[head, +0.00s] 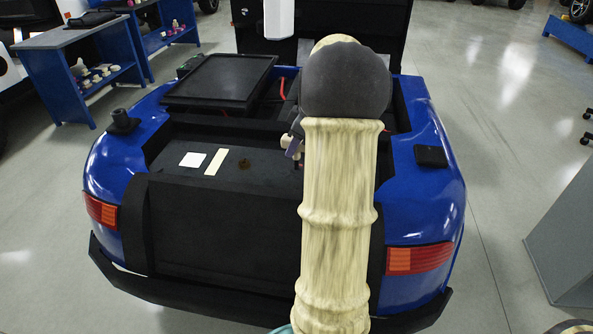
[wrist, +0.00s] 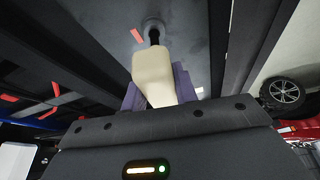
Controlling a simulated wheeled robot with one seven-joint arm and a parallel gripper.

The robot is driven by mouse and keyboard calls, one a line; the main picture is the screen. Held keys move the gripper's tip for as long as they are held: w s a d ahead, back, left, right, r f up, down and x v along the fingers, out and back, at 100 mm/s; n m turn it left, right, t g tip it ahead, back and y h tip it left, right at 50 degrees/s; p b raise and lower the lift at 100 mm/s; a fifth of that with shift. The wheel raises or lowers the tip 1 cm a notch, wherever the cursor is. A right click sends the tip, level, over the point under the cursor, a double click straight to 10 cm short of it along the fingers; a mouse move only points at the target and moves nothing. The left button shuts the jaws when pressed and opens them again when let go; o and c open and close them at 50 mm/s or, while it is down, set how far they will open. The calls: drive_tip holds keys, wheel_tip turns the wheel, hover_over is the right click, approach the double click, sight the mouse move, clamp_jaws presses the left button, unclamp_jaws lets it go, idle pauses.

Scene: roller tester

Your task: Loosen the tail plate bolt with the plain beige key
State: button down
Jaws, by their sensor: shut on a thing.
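My gripper (wrist: 155,92) is shut on the plain beige key (wrist: 153,72), with purple fingers on both sides of its block-shaped handle. A dark shaft runs from the handle to a dark round fitting (wrist: 153,24), perhaps the tail plate bolt, on a dark panel. Shaft and fitting overlap in the wrist view; I cannot tell whether the key is seated. In the head view my arm hides most of my gripper (head: 294,143); a purple finger and a pale bit show at its left edge.
A blue vehicle rear (head: 122,165) with black panels fills the middle. A white square (head: 193,160), a beige strip (head: 216,162) and a small brown piece (head: 244,163) lie on its black deck. A blue workbench (head: 83,65) stands at the back left.

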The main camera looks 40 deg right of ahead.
drive_tip(key=shift+n+g+y+p, duration=0.3)
drive_tip(key=shift+n+p, duration=0.05)
drive_tip(key=shift+n, duration=0.55)
idle(0.8)
drive_tip(key=shift+m, duration=0.3)
drive_tip(key=shift+r, duration=0.1)
idle(0.3)
drive_tip(key=shift+r+p, duration=0.65)
drive_tip(key=shift+r, duration=0.05)
drive_tip(key=shift+r+p, duration=0.7)
drive_tip(key=shift+r, duration=0.15)
drive_tip(key=shift+r+p, duration=1.6)
drive_tip(key=shift+r, duration=0.35)
drive_tip(key=shift+f, duration=0.1)
